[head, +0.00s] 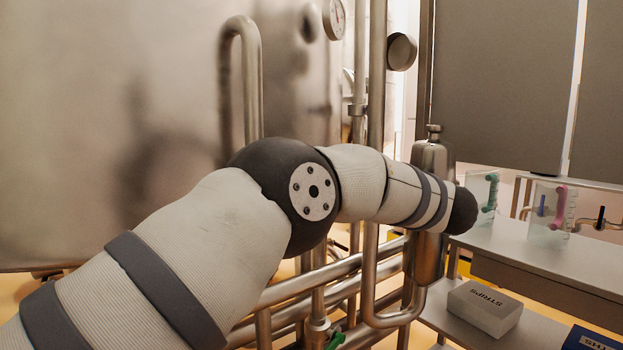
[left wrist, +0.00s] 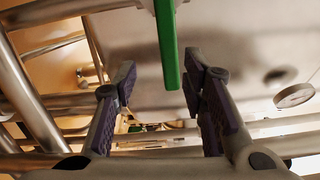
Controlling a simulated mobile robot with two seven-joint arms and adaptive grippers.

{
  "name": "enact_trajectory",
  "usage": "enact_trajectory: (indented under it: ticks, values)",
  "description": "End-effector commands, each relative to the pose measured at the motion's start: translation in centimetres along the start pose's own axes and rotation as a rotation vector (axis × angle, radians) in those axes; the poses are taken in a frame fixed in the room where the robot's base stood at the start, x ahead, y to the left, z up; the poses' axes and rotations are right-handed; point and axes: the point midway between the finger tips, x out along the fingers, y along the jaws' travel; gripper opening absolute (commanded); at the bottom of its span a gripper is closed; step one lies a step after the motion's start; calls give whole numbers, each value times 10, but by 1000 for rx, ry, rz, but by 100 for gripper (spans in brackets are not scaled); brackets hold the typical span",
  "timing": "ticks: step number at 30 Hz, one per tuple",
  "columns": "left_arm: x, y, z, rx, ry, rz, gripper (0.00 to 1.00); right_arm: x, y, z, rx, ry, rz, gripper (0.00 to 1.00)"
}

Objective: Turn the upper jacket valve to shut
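In the left wrist view a long green lever (left wrist: 168,45) comes down from the top on a pale metal fitting. It looks like a valve handle; I cannot tell whether it is the upper jacket valve. My left gripper (left wrist: 160,80) is open, with its dark-padded fingers spread on either side of the lever's free end. No finger is seen touching the lever. In the head view my left arm crosses the middle and its gripper is hidden. A green piece (head: 336,341) shows low among the pipes there; I cannot tell if it is the same lever. My right gripper is not in view.
A large steel vessel (head: 80,120) fills the left. Steel pipes (head: 386,270) run below and beside my arm. A gauge (head: 334,19) is at the top. On the right, a bench (head: 540,258) stands over a white STRIPS box (head: 485,308) and a blue box (head: 594,339).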

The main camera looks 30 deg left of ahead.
Motion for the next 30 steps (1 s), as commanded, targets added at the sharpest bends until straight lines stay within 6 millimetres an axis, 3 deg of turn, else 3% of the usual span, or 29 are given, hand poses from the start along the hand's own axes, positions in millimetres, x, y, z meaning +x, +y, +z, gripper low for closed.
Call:
enact_trajectory:
  ticks: [3,9,27,30]
  values:
    - [-27,0,0,0,2,0,38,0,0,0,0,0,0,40]
    - [-47,0,0,-1,-1,-1,38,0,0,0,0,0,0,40]
    - [-47,-1,0,-2,-2,-1,38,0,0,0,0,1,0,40]
    - [-44,13,-8,-25,38,-35,38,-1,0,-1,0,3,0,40]
